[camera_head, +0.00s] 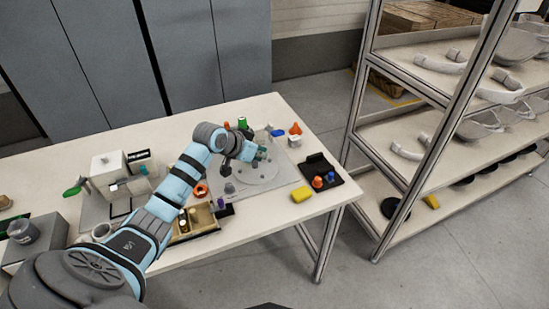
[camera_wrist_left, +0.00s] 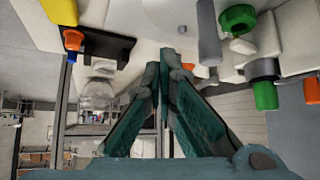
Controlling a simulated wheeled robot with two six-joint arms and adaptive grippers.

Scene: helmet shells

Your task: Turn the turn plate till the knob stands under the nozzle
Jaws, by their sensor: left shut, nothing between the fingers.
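The turn plate (camera_head: 262,178) is a pale round disc on a grey board (camera_head: 287,190) on the table. A small dark grey piece (camera_head: 229,188), perhaps the knob, stands at its left side. My left gripper (camera_head: 262,153) is over the far part of the plate, shut and empty. In the left wrist view its teal fingers (camera_wrist_left: 165,55) meet at the tips, with a pale surface beyond them. I cannot tell whether they touch anything. The nozzle cannot be told apart for sure; my left forearm and wrist cover part of the board. My right gripper is not in view.
A yellow block (camera_head: 301,194) and a black tray (camera_head: 345,178) with small orange and blue pieces are at the right. An orange cone (camera_head: 295,129) and green cylinder (camera_head: 242,123) stand behind. A shallow box (camera_head: 208,231) is nearer. A shelf rack (camera_head: 430,165) stands right of the table.

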